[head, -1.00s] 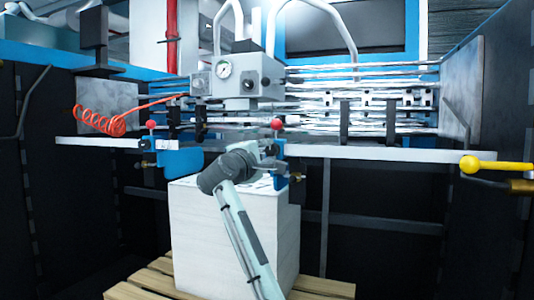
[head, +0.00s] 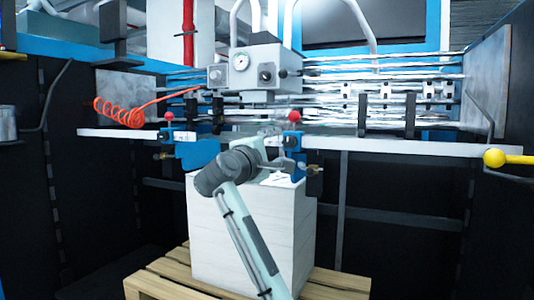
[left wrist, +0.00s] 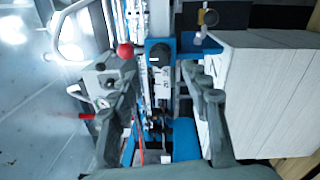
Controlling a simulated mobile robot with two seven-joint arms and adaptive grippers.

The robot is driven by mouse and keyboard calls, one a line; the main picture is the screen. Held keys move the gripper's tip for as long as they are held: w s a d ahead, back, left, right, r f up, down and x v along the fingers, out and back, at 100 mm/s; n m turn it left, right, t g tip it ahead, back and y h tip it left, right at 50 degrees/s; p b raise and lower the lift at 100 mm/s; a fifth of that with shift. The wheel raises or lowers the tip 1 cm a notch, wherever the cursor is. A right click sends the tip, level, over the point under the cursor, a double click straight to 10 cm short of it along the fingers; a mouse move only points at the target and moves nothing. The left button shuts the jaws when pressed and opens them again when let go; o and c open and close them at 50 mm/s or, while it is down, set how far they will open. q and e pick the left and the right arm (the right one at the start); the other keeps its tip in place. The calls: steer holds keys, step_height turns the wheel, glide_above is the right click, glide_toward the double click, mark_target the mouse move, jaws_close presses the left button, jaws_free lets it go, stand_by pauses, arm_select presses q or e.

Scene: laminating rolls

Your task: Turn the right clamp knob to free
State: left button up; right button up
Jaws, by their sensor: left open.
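The right clamp (head: 299,163) is a blue block with a red ball (head: 295,115) on top, at the rail's front edge in the head view. Its dark round knob (left wrist: 159,54) shows in the left wrist view on the blue clamp body, between the finger lines and just beyond the tips. My left gripper (head: 279,152) is close in front of this clamp. In the left wrist view my left gripper (left wrist: 161,76) is open, its fingers spread either side of the knob, with nothing visibly held. Exact contact cannot be told. My right gripper is not in view.
A left clamp (head: 197,153) with another red ball sits on the same white rail (head: 420,145). A grey gauge box (head: 255,68) stands behind. A white stack (head: 250,235) on a wooden pallet (head: 150,285) stands below. A yellow-handled lever (head: 494,158) is at right.

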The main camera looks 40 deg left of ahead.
arm_select(q)
steer(key=v, duration=0.6)
steer(key=shift+s+f, duration=0.1)
steer(key=shift+f, duration=0.05)
